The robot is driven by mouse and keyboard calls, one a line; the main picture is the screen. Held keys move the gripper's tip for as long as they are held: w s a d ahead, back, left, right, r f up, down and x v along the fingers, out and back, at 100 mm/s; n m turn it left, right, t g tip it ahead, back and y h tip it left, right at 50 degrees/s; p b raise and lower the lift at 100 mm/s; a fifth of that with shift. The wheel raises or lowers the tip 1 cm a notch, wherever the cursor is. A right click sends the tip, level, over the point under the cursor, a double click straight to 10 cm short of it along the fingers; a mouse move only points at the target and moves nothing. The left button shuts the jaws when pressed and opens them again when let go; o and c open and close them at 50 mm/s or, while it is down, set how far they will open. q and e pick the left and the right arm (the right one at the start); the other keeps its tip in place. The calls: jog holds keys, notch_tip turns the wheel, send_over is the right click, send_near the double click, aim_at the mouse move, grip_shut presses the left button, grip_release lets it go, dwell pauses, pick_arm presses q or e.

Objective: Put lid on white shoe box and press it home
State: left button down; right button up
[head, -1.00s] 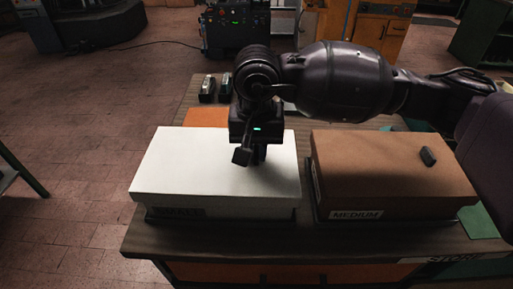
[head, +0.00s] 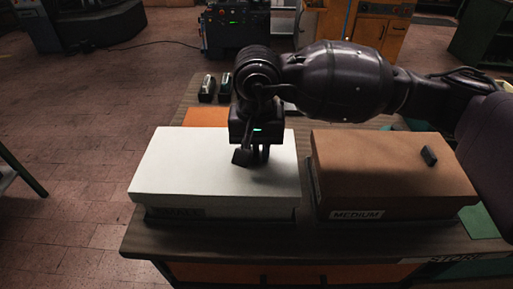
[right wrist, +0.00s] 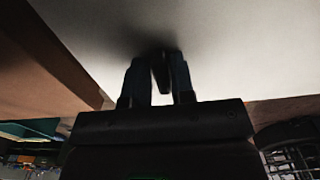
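The white shoe box (head: 222,214) stands at the left of the worktable, a dark label partly visible on its shaded front. Its white lid (head: 185,165) lies over its top and looks roughly level; whether it is fully seated I cannot tell. My left gripper is not in view.
A brown box (head: 385,165) labelled MEDIUM stands close on the right, with a small dark object (head: 429,156) on top. Two small dark items (head: 216,88) and an orange mat (head: 206,116) lie behind the white box. The wooden table (head: 310,238) has a narrow clear strip in front.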

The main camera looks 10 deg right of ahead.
jog(key=shift+o, duration=1)
jog(key=shift+f, duration=0.1)
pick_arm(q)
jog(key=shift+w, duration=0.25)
pick_arm(e)
jog(key=o, duration=0.5)
jog(key=shift+c, duration=0.2)
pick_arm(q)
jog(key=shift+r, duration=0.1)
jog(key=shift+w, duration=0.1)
pick_arm(e)
jog(key=shift+r, duration=0.2)
jog(key=shift+r+p, duration=0.5)
jog(key=shift+r, duration=0.95)
jog(key=shift+r+p, duration=0.5)
jog(key=shift+r, duration=1.5)
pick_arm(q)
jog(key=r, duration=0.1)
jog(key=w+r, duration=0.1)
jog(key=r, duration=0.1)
